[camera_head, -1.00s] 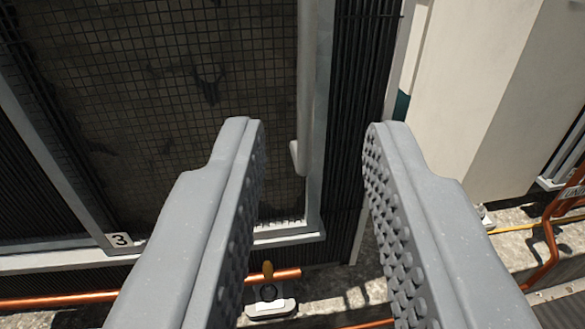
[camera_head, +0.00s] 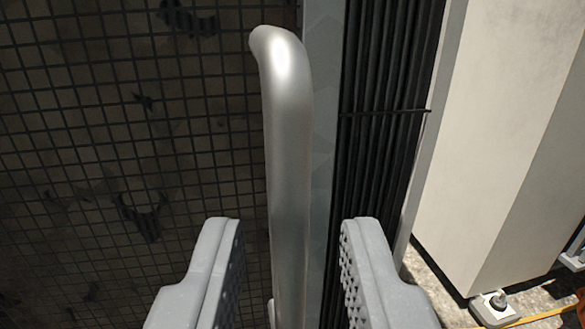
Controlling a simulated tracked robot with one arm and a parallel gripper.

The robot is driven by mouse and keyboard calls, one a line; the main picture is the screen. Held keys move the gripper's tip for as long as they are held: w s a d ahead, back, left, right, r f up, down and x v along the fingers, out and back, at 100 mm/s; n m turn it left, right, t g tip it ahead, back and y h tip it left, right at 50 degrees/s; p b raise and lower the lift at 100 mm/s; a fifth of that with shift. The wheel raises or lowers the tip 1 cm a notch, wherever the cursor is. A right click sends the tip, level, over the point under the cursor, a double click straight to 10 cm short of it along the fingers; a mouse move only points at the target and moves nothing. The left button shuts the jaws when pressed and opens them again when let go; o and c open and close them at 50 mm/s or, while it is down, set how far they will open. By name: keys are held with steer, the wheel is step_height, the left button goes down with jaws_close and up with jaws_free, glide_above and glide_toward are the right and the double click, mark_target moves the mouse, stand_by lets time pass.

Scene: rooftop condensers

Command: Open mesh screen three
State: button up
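The mesh screen (camera_head: 90,130) fills the left of the view, a dark grid with dirty patches behind it. It stands shut against its frame as far as I can see. A vertical silver bar handle (camera_head: 288,150) runs along its right edge, with its bent top end near the upper middle. My gripper (camera_head: 290,235) is open at the bottom of the view. One finger is left of the handle and one is right, with gaps on both sides. I cannot tell whether the handle is fully between the fingers in depth. The number label is out of view now.
Dark vertical fins (camera_head: 385,130) stand right of the screen's metal frame (camera_head: 324,110). A beige cabinet (camera_head: 500,130) stands farther right. A small white-based fitting (camera_head: 494,306) and a yellow line lie on the ground at lower right.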

steer(key=shift+w+a, duration=0.1)
steer(key=shift+w, duration=1.05)
